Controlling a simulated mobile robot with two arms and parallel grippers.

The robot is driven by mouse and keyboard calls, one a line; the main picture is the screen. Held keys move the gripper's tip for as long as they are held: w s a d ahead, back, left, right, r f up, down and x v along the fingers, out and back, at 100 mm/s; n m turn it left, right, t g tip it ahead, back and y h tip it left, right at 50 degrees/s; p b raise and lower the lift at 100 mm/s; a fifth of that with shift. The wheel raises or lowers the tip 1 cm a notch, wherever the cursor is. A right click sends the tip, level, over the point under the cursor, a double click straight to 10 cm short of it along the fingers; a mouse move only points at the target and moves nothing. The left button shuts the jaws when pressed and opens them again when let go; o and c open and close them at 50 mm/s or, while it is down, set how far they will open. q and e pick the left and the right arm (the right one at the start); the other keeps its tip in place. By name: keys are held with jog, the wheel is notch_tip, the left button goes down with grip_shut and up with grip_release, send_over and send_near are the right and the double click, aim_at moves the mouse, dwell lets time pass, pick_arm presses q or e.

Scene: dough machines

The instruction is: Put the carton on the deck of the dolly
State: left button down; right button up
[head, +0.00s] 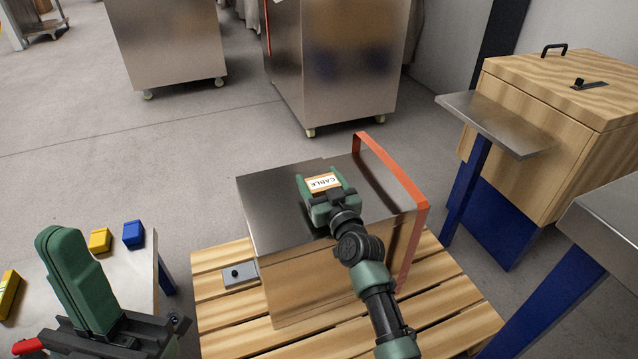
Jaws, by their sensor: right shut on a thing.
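The carton (322,183) is a small box with a white label reading "CABLE" and an orange edge. My right gripper (325,190) is shut on it, with green fingers on either side, over a shiny metal top. I cannot tell whether the carton touches that surface.
The metal body stands on a slatted wooden pallet (225,310). A pale table at the left holds a yellow block (100,240), a blue block (133,234) and another yellow piece (8,292). A wooden cabinet (535,140) and metal ledges stand at right. Wheeled steel bins (340,60) stand behind.

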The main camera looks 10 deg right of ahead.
dwell(0.3)
jog(key=o, duration=1.6)
jog(key=shift+f, duration=0.1)
